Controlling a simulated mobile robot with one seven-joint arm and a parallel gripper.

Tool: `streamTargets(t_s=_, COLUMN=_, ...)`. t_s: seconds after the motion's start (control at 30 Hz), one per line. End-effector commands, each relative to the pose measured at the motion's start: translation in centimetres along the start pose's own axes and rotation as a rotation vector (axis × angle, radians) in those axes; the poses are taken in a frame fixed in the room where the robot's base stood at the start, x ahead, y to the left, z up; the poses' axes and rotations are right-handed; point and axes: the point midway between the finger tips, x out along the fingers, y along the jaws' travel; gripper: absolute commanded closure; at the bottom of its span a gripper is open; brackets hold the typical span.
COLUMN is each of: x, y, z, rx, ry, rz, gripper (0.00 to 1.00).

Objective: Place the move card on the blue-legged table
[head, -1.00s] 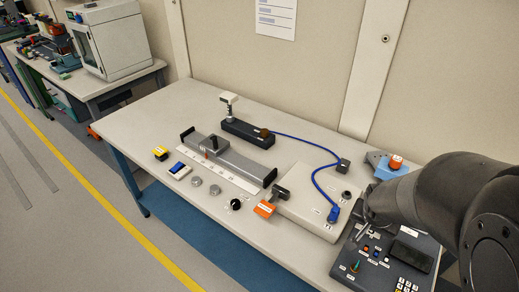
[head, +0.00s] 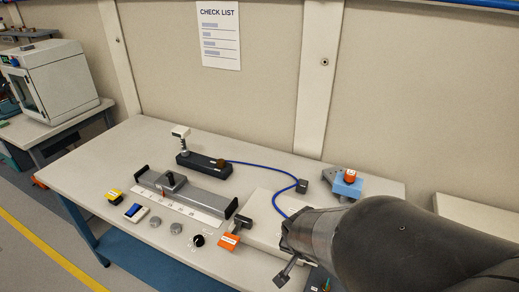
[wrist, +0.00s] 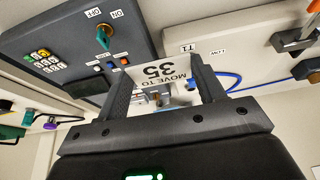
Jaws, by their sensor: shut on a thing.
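The move card (wrist: 160,75), white and reading "MOVE TO 35", is between the two dark fingers of my gripper (wrist: 160,68) in the wrist view. The fingers are shut on it. The blue-legged table (head: 95,155) has a pale grey top and fills the middle of the head view. In that view my arm reaches in from the right over the table's right part. My gripper (head: 288,270) is partly hidden behind the arm there, and I cannot make out the card.
On the table are a grey slide rail (head: 185,192) with a scale, a yellow block (head: 113,195), knobs, an orange-labelled part (head: 228,241) and a blue cable (head: 262,166). A keypad console (wrist: 75,45) with a green key shows in the wrist view. The table's left end is clear.

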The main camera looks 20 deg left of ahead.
Motion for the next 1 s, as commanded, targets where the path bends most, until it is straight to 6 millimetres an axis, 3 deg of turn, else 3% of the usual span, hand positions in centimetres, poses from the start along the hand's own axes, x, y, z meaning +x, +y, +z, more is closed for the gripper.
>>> streamTargets(t_s=0.27, x=0.8, y=-1.9, z=0.9, rx=0.001, ry=0.003, rz=0.005, gripper=0.59)
streamTargets(t_s=0.73, x=4.8, y=-10.2, z=4.8, rx=-0.001, ry=0.002, rz=0.002, gripper=0.59)
streamTargets(t_s=1.0, x=6.2, y=-11.4, z=5.7, rx=0.002, ry=0.000, rz=0.003, gripper=0.59)
